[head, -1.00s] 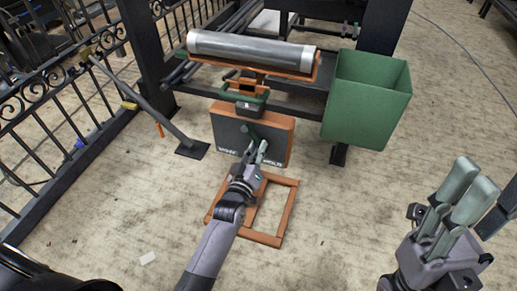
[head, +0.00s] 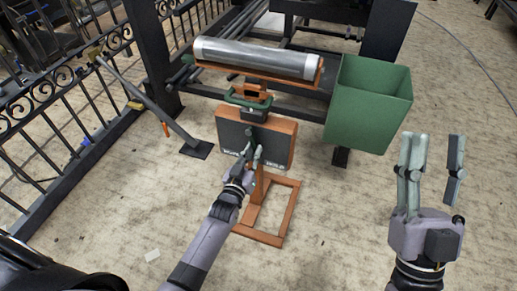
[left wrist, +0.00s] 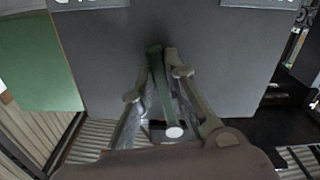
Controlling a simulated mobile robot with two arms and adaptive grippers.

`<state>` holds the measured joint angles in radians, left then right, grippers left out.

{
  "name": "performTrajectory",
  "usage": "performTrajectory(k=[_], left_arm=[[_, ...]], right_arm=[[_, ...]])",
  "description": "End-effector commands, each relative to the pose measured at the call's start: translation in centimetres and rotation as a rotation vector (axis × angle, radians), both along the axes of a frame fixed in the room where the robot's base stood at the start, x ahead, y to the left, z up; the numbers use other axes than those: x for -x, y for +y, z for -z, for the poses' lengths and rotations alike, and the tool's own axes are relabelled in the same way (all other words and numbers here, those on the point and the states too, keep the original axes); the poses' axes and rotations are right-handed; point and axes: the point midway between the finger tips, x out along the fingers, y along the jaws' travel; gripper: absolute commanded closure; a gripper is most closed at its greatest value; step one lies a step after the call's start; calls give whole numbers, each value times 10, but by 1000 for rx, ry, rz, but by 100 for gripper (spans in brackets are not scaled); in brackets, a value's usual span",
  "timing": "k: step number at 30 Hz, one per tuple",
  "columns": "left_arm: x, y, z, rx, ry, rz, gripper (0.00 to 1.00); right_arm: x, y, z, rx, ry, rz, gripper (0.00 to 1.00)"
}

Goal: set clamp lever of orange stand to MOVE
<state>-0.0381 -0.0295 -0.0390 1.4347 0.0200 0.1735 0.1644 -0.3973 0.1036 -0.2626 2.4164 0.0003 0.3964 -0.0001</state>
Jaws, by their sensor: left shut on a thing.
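The orange stand (head: 262,236) has a dark panel (head: 232,134) with an orange edge. White MOVE lettering is at the panel's lower left and HOLD at its lower right. The green clamp lever (head: 249,138) hangs from the panel's middle, now pointing down between the two labels. My left gripper (head: 249,154) is shut around it. In the left wrist view, the green lever (left wrist: 160,92) with its pale round end lies between the gripper's fingers (left wrist: 158,70). The lever's exact setting is partly hidden by the fingers. My right gripper (head: 432,150) is open and empty.
A green bin (head: 365,110) is at right. A black fence (head: 60,130) and a slanting post (head: 150,105) are at left. Floor in front is clear.

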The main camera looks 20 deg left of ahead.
Motion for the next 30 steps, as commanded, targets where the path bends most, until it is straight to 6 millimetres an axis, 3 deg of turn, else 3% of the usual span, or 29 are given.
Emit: performTrajectory(k=[6,12,21,30], left_arm=[[-1,17,0,-210,-4,0,100],[-1,32,-1,-398,-11,0,100],[-1,50,-6,-642,-19,0,100],[-2,59,-11,-791,-26,0,100]], right_arm=[[-37,4,40,89,302,16,60],[-54,2,83,158,550,30,60],[-56,-5,140,235,850,46,60],[-49,-12,174,279,1024,55,60]])
